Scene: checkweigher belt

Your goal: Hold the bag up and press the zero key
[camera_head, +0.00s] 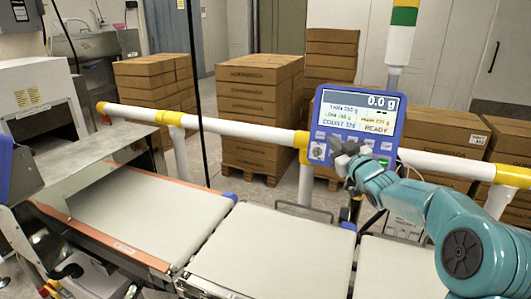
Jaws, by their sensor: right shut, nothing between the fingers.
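The blue weigher display (352,118) is mounted on the white rail and shows 0.0 g and READY. A row of small keys sits below its screen. My right gripper (346,156) is shut and empty, at the lower front of the display. It covers part of the key row. I cannot tell whether its tips touch a key, and I cannot make out which key is the zero key. No bag shows in this view. My left gripper is not in view.
The pale weigh belt (275,252) and the infeed belt (150,215) are bare. A white rail (240,130) with yellow joints crosses behind the belts. Stacked brown cartons (258,110) stand beyond it. A metal guard (85,165) overhangs the left belt.

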